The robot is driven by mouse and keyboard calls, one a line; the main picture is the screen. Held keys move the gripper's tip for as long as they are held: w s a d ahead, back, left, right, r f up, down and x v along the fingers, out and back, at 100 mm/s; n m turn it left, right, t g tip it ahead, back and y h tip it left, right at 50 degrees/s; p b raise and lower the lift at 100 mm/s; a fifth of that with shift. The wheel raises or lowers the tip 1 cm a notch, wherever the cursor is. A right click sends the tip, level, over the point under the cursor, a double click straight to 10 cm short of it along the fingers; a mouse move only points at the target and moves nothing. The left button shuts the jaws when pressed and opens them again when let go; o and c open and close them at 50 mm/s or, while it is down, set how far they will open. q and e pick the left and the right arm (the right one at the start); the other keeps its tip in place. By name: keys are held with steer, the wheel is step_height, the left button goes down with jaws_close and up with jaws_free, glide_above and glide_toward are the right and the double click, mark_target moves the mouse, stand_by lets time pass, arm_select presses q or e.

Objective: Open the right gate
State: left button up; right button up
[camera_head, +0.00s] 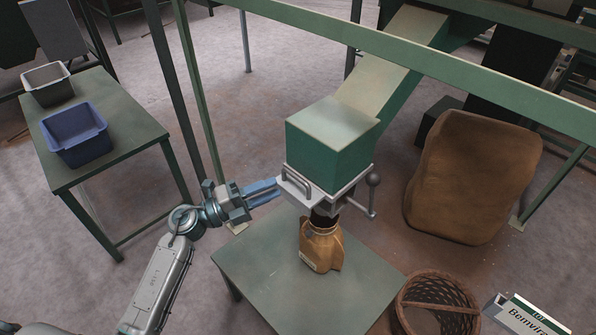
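A green hopper box (332,140) stands above a small green table, with a grey slide gate (340,190) under it. A brown bag (320,246) stands upright below the dark spout. My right gripper is out of view.
The small green table (270,265) has bare room left of the bag. A wicker basket (436,305), a large brown sack (470,178) and a lettered sign (530,316) are at right. A blue bin (76,135) and grey bin (47,83) stand on the left table. Green rails cross above.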

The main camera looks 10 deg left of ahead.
mark_target(297, 176)
arm_select(q)
steer(key=p+x, duration=0.1)
steer(key=x, duration=0.5)
steer(key=shift+r+p, duration=0.2)
steer(key=shift+p, duration=0.2)
steer(key=shift+x, duration=0.8)
steer(key=shift+w+f, duration=0.1)
steer(key=shift+f, duration=0.05)
jaws_close()
